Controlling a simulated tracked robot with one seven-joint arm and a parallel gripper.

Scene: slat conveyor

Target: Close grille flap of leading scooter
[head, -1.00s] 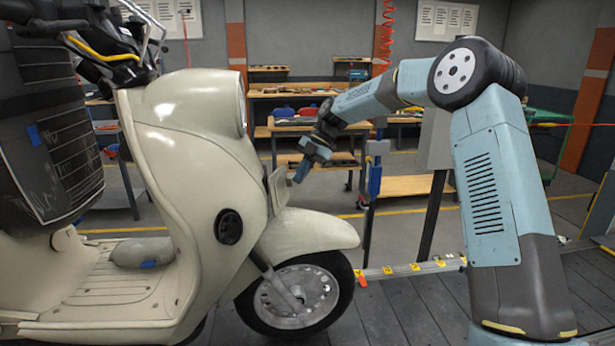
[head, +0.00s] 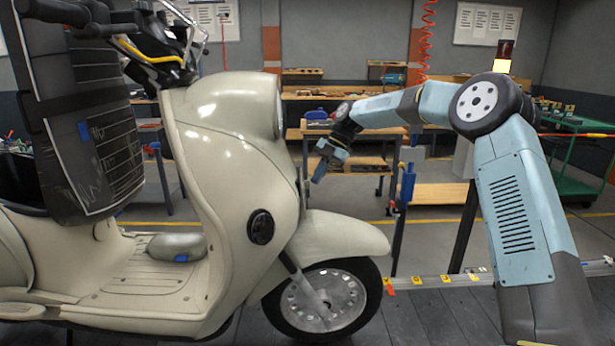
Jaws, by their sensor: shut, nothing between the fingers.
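The cream scooter (head: 215,200) stands side-on at the left and centre of the head view, its front facing right. The grille flap (head: 304,190) shows edge-on as a narrow pale strip at the scooter's front, above the front fender (head: 345,236). It lies close to the body; whether it is fully flush cannot be told from this side. My gripper (head: 317,178) is shut and empty, its tip just right of the flap and pointing down and left. Whether the tip touches the flap is unclear.
A blue-topped post (head: 407,183) and a rail with yellow marks (head: 440,281) stand behind and below my arm. Workbenches (head: 340,110) line the back. A green cart (head: 580,150) is at the far right.

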